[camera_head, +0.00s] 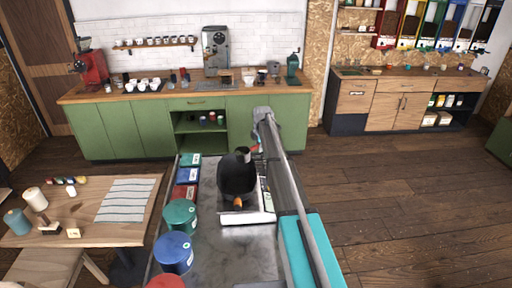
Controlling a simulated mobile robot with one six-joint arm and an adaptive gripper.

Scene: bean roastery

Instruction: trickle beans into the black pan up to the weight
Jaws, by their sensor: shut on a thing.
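The black pan (237,178) sits on a white scale (260,216) on the metal worktop in the middle of the head view. A small orange part (238,202) shows at its near edge. My arm reaches in from the lower right, and my gripper (254,150) hangs by the far right edge of the pan. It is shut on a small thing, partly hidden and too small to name. I cannot make out any beans in the pan, nor a weight reading on the scale.
Green (180,214) and blue (174,252) round tins stand left of the scale, with smaller boxes (188,176) behind. A wooden table with a striped cloth (128,200) is at left. Green cabinets (130,130) line the back wall. The floor at right is clear.

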